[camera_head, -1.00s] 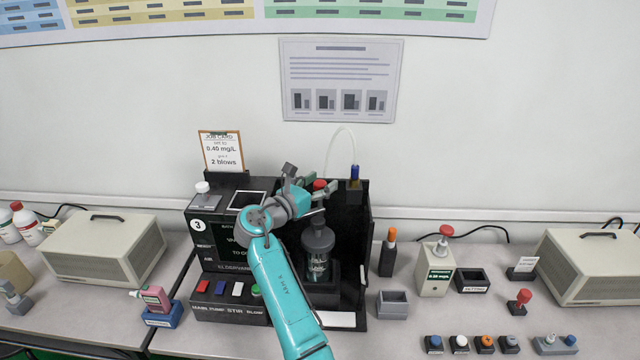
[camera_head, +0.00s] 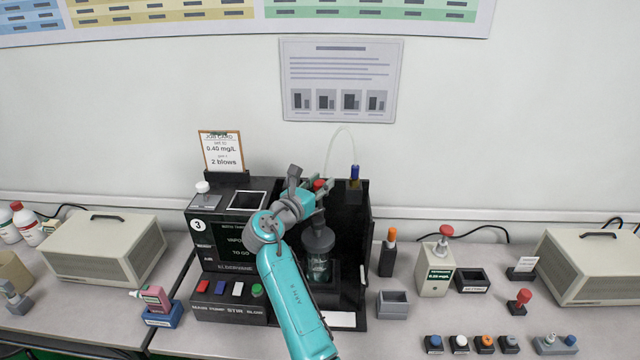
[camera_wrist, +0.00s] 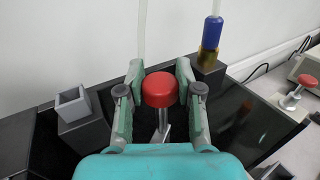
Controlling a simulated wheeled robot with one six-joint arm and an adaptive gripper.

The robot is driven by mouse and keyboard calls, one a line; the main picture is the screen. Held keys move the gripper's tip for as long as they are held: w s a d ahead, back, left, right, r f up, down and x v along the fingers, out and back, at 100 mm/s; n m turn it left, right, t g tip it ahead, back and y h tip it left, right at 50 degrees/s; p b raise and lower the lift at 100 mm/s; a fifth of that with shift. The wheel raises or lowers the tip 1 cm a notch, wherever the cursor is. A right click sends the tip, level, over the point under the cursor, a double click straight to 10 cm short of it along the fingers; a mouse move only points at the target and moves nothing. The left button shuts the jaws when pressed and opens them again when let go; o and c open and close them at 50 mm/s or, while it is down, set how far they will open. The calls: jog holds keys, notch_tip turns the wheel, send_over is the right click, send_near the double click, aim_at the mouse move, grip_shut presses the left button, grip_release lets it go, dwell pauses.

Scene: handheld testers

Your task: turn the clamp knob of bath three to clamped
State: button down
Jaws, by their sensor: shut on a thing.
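Bath three is the black unit (camera_head: 208,262) marked with a 3, in the middle of the bench in the head view. The red-capped knob (camera_head: 319,184) stands upright in its right bay, above a grey-topped glass vessel (camera_head: 318,240). My gripper (camera_head: 317,188) is at the knob. In the wrist view my gripper (camera_wrist: 160,72) has one finger on each side of the red cap (camera_wrist: 160,88) and is shut on it. A thin metal stem shows below the cap. The knob's position marks cannot be seen.
A blue-capped fitting (camera_head: 354,174) with a clear tube stands just behind and right of the knob; it also shows in the wrist view (camera_wrist: 211,32). A white-topped knob (camera_head: 202,187) and a job card (camera_head: 221,150) stand at left.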

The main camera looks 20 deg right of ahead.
jog(key=c, duration=0.7)
grip_release()
jog(key=shift+c, duration=0.2)
jog(key=v, duration=1.2)
